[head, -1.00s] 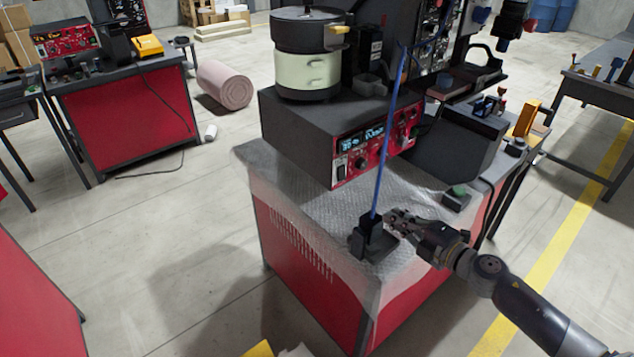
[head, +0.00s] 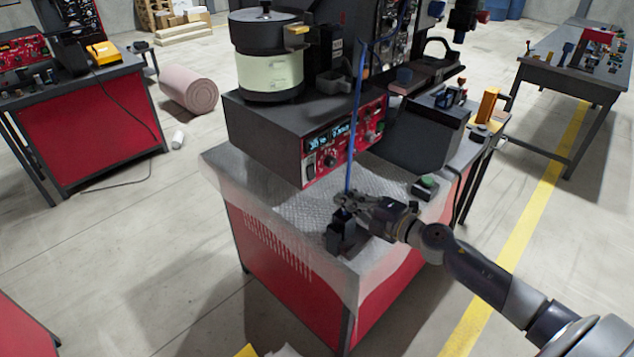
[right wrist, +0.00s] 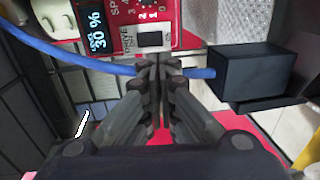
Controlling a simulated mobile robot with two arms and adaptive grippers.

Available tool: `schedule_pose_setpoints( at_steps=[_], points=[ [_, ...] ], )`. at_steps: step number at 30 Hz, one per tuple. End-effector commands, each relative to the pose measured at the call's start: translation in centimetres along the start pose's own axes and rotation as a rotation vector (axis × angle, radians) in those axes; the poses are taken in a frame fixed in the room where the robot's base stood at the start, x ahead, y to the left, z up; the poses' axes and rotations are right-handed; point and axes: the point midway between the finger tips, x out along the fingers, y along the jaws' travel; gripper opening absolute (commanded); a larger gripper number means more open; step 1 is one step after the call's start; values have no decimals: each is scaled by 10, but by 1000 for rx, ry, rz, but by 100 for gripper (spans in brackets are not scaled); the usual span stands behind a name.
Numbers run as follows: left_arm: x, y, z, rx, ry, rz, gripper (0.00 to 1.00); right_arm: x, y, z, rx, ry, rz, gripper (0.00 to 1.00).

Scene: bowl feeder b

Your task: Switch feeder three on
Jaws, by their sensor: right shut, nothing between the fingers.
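The near bowl feeder has a pale green bowl (head: 269,72) on a dark base with a red control panel (head: 362,135). No feeder number is readable. The panel's lit display (right wrist: 96,30) reads 30 % in the right wrist view. A black rectangular switch (right wrist: 150,39) marked DRIVE sits beside it; its on or off state is not clear. My right gripper (head: 343,200) is shut and empty, below the panel. In the right wrist view its fingertips (right wrist: 157,66) overlap a blue hose (right wrist: 200,73); contact cannot be told. My left gripper is not in view.
The blue hose (head: 354,125) rises from a black block (head: 340,236) on the bench corner, close to my gripper. A green-button box (head: 426,185) stands to the right. Bubble wrap (head: 285,180) covers the bench top. Other benches stand at left and right.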

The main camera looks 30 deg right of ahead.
Motion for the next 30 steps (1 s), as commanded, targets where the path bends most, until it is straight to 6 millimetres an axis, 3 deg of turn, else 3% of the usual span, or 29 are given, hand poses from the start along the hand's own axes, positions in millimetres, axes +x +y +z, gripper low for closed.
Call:
schedule_pose_setpoints(
  at_steps=[18,30],
  points=[
    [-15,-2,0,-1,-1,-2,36,90,2,-1,1,0,2,0],
    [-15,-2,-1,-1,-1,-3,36,104,0,-1,-1,2,-1,0]
  ],
)
